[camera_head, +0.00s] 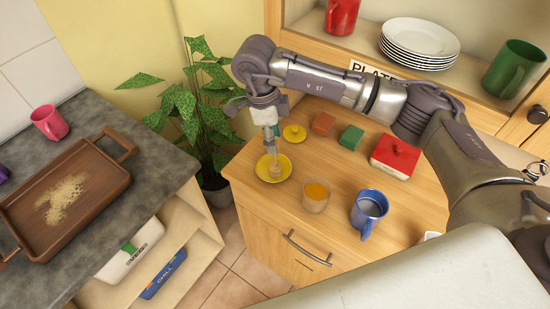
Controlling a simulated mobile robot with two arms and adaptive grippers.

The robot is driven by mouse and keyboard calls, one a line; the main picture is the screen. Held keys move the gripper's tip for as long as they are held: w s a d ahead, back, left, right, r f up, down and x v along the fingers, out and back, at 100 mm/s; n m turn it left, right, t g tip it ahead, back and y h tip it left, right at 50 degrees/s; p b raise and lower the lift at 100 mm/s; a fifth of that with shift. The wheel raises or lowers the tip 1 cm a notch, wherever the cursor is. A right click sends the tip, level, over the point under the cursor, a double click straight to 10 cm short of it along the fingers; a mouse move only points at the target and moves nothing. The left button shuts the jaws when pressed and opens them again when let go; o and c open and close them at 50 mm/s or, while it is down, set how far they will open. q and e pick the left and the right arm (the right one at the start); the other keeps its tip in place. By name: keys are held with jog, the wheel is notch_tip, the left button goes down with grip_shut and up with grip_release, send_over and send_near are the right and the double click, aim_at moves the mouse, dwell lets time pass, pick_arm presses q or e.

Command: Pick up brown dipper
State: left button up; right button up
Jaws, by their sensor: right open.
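The brown dipper (275,170) is small and seems to rest on the yellow saucer (264,173) at the left end of the wooden counter. My right gripper (271,142) points down directly above the dipper, with its fingertips close to the dipper's upper part. The gripper is open. The gripper hides the dipper's upper part, and I cannot tell whether the fingers touch it. My left gripper is not in view.
A glass of orange contents (316,196) and a blue mug (368,212) stand to the right of the saucer. Behind are a yellow lid (295,133), an orange block (323,123), a green block (351,137) and a red box (395,157). A plant (205,110) stands left.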

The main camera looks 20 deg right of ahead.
jog(key=shift+s+d+f+p, duration=0.1)
jog(key=shift+d+f+p, duration=0.1)
jog(key=shift+f, duration=0.35)
jog(key=shift+s+d+f+p, duration=0.1)
jog(key=shift+d+f+p, duration=0.1)
jog(key=shift+f, duration=0.35)
jog(key=shift+d+f, duration=0.1)
jog(key=shift+f, duration=0.35)
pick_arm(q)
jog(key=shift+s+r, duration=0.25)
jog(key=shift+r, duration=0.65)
pick_arm(e)
jog(key=shift+c, duration=0.3)
grip_shut()
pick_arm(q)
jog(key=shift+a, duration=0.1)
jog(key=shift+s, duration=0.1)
pick_arm(e)
jog(key=shift+r, duration=0.15)
